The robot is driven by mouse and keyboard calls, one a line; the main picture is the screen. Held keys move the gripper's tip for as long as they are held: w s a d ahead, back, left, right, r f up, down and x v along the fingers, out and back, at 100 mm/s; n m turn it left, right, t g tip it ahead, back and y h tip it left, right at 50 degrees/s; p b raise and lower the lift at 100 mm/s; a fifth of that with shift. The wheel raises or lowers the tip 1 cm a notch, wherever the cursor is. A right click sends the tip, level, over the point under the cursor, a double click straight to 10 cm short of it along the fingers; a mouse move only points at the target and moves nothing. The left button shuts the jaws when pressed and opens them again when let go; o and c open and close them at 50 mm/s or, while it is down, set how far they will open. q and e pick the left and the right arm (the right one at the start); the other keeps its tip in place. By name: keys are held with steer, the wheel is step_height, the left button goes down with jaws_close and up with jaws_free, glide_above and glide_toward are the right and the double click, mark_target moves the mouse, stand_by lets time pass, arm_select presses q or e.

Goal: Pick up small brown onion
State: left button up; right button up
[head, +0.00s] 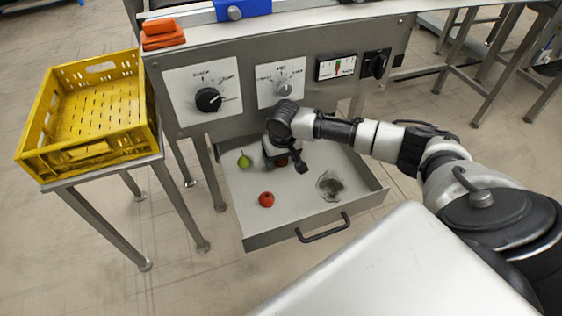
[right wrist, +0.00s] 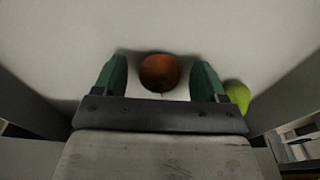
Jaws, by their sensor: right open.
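The small brown onion (right wrist: 160,72) lies on the drawer floor in the right wrist view, between the two green fingertips of my right gripper (right wrist: 160,80). The fingers are open, with a gap on each side of the onion. In the head view my right gripper (head: 275,154) reaches down into the back of the open drawer (head: 240,205). There the onion is mostly hidden by the gripper and wrist. My left gripper is not in view.
A green pear (head: 244,161) lies just left of the gripper, and a red tomato or apple (head: 266,199) lies nearer the front. A dark mesh-like item (head: 330,185) is at the drawer's right. A yellow crate (head: 100,158) stands on a side stand at left.

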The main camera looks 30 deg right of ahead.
steer(key=shift+c, duration=0.2)
steer(key=c, duration=0.9)
steer(key=shift+c, duration=0.3)
steer(key=shift+r, duration=0.1)
